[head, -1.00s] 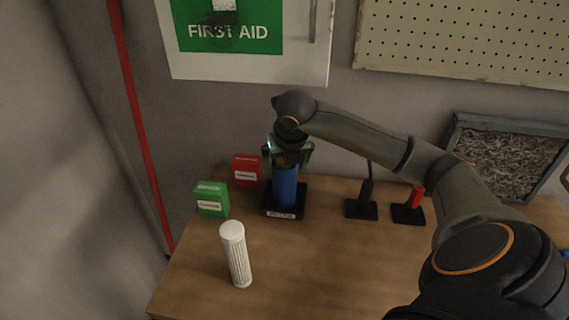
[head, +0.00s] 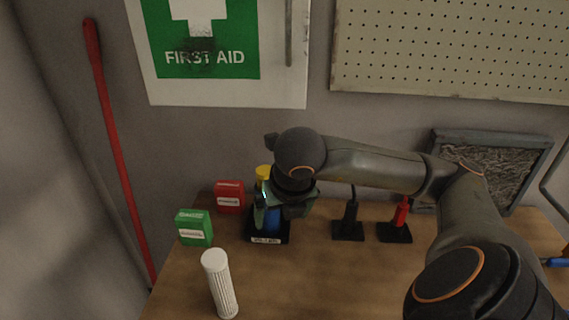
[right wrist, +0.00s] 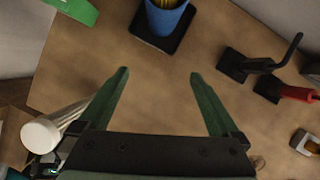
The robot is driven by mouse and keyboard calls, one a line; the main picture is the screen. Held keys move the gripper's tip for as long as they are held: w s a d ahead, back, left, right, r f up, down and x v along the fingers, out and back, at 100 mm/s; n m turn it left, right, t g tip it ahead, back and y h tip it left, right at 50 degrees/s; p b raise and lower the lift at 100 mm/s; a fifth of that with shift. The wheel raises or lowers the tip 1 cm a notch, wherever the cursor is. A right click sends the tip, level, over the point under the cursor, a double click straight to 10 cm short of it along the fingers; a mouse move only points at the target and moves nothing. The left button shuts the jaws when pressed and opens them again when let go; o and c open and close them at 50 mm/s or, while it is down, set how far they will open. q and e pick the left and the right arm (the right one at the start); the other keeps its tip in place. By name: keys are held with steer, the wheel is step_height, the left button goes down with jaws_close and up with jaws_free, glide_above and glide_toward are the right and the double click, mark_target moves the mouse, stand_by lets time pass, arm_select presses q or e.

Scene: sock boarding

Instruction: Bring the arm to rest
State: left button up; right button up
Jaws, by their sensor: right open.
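My right gripper (head: 283,208) hangs above the bench, in front of a blue cylindrical holder (head: 273,221), partly hiding it in the head view. In the right wrist view the right gripper's two green fingers (right wrist: 159,73) are spread apart with only bare table between them. The blue holder (right wrist: 168,22) stands upright on a black base beyond the fingertips there, apart from them. A yellow thing (head: 263,173) sticks out of its top. My left gripper is not in view.
A white ribbed cylinder (head: 220,285) stands at the front left of the wooden bench (head: 300,280). Green (head: 194,228) and red (head: 230,197) boxes are behind it. A black holder (head: 349,222) and a red-handled tool (head: 400,215) stand to the right. The bench's front middle is clear.

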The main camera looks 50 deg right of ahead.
steer(key=shift+s+a, duration=0.4)
steer(key=shift+s, duration=0.3)
steer(key=shift+r, duration=0.1)
